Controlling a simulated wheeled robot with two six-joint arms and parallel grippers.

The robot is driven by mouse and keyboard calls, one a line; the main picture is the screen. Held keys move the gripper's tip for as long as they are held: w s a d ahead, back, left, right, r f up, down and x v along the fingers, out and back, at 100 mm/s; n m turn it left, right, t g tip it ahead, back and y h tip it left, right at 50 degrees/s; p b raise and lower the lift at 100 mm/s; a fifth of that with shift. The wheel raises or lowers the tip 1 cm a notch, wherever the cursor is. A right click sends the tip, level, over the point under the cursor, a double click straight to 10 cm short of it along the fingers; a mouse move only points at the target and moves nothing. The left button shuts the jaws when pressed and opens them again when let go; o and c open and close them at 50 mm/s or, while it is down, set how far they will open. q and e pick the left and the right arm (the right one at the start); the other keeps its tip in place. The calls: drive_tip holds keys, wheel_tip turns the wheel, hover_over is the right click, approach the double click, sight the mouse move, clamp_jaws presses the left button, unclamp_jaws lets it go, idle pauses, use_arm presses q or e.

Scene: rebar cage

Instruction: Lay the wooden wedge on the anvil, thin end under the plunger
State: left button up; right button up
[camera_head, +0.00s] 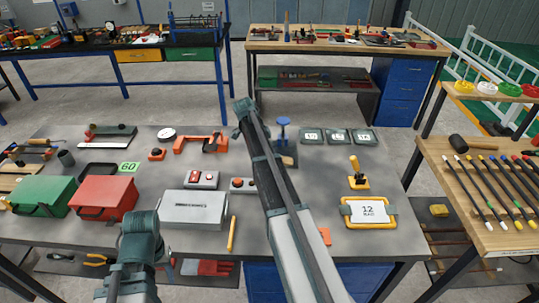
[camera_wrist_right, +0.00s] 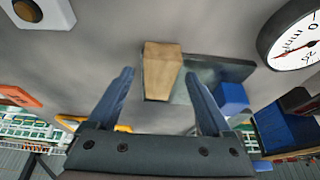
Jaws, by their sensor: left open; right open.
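The wooden wedge (camera_wrist_right: 162,68) is a tan block in the right wrist view, one end broader than the other. It overlaps a dark green plate (camera_wrist_right: 205,72), which looks like the anvil; I cannot tell whether they touch. A blue part (camera_wrist_right: 232,97) by the plate may be the plunger. My right gripper (camera_wrist_right: 160,75) is open, its fingertips either side of the wedge in that view, with visible gaps. In the head view my right arm partly hides this spot, beside a blue-topped device (camera_head: 283,125). My left gripper (camera_head: 140,224) is open at lower left, away from the wedge.
A dial gauge (camera_wrist_right: 295,40) is close by in the wrist view. On the grey bench stand a red box (camera_head: 105,197), a green box (camera_head: 42,194), a grey case (camera_head: 190,208), an orange clamp (camera_head: 200,143) and a yellow-framed display (camera_head: 368,212). Bare bench shows right of my arm.

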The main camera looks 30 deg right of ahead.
drive_tip(key=p+v, duration=1.2)
drive_tip(key=v, duration=0.1)
drive_tip(key=shift+r+p, duration=0.3)
drive_tip(key=shift+r, duration=0.15)
wheel_tip(320, 180, up, 6)
drive_tip(key=p, duration=0.6)
